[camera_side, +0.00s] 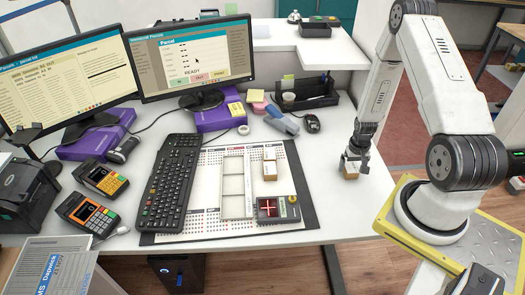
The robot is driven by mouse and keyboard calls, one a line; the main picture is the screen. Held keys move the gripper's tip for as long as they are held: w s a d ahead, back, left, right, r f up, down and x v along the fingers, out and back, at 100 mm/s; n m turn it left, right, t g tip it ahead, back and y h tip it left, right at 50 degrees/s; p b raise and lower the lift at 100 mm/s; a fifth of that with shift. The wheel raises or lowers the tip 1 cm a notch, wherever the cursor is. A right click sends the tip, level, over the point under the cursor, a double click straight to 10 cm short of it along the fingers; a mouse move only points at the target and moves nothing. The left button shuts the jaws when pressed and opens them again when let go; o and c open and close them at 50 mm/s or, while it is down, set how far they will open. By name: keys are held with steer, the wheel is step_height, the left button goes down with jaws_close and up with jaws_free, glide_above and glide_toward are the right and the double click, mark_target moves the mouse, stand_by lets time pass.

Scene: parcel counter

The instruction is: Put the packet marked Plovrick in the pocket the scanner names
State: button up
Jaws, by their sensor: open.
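My gripper (355,159) is open and points down at the right edge of the white counter. A small brown packet (351,174) is right under its fingertips; I cannot tell whether they touch it. Two more small pale-and-brown packets (270,172) stand on the desk mat. The markings are too small to read, so I cannot tell which packet is Plovrick. A white frame with open pockets (224,185) lies left of these packets; its pockets look empty. The scanner (278,208), a dark box with a red cross pattern, sits in front of them. The right monitor (192,57) shows "Parcel" and "READY".
A black keyboard (171,181) lies left of the mat (303,190). Card terminals (90,214) and a printer (28,195) stand further left. The counter between mat and gripper is clear.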

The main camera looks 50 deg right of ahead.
steer(key=shift+f, duration=0.95)
jaws_close()
steer(key=shift+r, duration=0.15)
steer(key=shift+r, duration=1)
steer(key=s+a+r, duration=0.8)
steer(key=s+r, duration=0.2)
steer(key=s, duration=0.1)
steer(key=shift+a+r, duration=0.25)
steer(key=shift+r, duration=0.15)
steer(key=shift+s, duration=0.1)
